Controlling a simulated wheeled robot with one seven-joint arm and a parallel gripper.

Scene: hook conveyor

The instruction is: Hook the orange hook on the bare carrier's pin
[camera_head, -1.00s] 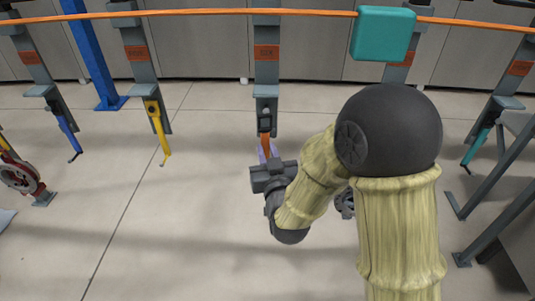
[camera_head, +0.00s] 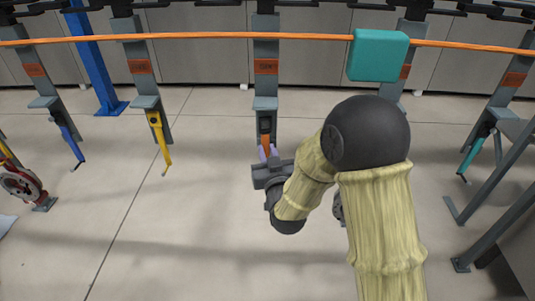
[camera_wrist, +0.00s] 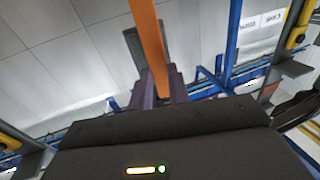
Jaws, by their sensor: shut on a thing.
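The orange hook (camera_head: 265,140) is in front of the middle carrier (camera_head: 265,75) in the head view, its upper end at the carrier's lower part. In the wrist view the orange hook (camera_wrist: 149,40) rises between the fingers. My gripper (camera_head: 267,155) is shut on it from below; its purple-grey fingers (camera_wrist: 159,88) also show in the wrist view. The middle carrier has an orange label and a ledge, and no other hook shows on it. Its pin is too small and covered to make out, so I cannot tell whether hook and pin touch.
Neighbouring carriers bear a yellow hook (camera_head: 158,140) and a blue hook (camera_head: 67,137) to the left, and a teal hook (camera_head: 473,153) to the right. An orange rail (camera_head: 200,36) crosses in front of the carriers, with a teal block (camera_head: 378,55) on it. Grey struts (camera_head: 490,195) stand at right.

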